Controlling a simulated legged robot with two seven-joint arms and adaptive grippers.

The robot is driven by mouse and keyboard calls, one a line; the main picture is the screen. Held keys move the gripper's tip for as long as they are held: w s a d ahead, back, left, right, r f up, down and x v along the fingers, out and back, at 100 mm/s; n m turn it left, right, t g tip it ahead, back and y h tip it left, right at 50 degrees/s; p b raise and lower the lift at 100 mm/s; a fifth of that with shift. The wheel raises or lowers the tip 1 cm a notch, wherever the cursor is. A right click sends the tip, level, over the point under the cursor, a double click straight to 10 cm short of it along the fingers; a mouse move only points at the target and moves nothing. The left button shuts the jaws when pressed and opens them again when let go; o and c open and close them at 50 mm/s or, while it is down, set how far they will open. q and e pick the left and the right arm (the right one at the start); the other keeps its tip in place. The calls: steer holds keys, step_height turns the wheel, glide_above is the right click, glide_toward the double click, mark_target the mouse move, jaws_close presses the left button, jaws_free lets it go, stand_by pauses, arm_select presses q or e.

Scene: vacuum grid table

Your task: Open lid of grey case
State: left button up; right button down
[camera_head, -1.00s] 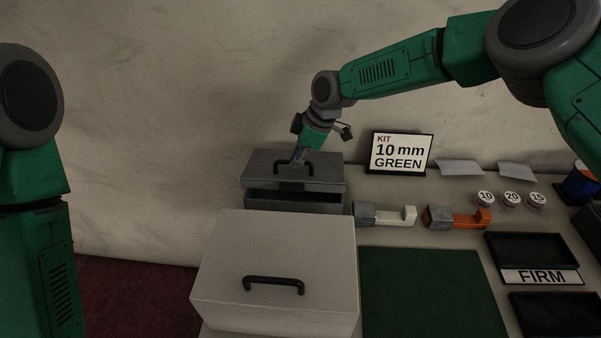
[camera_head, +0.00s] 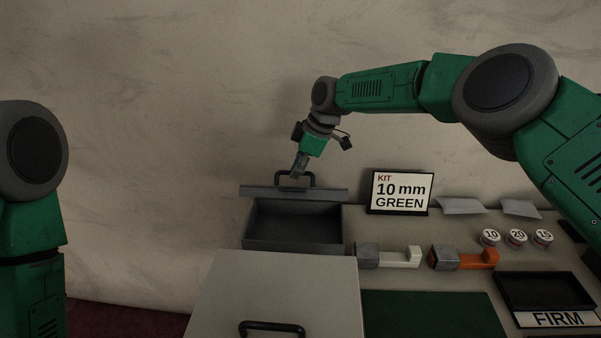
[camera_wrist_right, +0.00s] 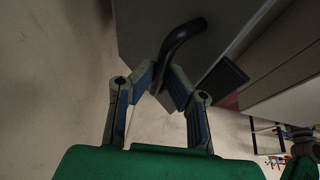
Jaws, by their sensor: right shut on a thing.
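The grey case (camera_head: 295,235) stands at the back of the table, left of the kit sign. Its lid (camera_head: 270,192) is raised and seen nearly edge-on, and the dark inside of the case shows below it. My right gripper (camera_head: 299,170) is shut on the lid's black handle (camera_head: 312,178). In the right wrist view, my right gripper's fingers (camera_wrist_right: 166,78) meet at the near end of the handle (camera_wrist_right: 182,36), with the grey lid (camera_wrist_right: 140,25) behind. My left arm shows at the left edge, but its gripper is out of view.
A larger pale case (camera_head: 280,285) with a black handle (camera_head: 272,328) stands in front. The sign (camera_head: 401,192) is right of the grey case. White (camera_head: 400,257) and orange (camera_head: 475,259) pieces, several numbered round pieces (camera_head: 516,237) and a black tray (camera_head: 545,290) lie further right.

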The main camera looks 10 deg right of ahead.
steer(key=shift+s+a+f, duration=0.15)
steer(key=shift+a, duration=0.2)
steer(key=c, duration=1.7)
jaws_free()
steer(key=shift+o, duration=0.5)
steer(key=shift+w+a+f, duration=0.15)
steer(key=shift+w+a, duration=0.2)
steer(key=shift+a, duration=0.05)
steer(key=v, duration=1.1)
steer(key=shift+a+r, duration=0.2)
steer(key=shift+r, duration=0.25)
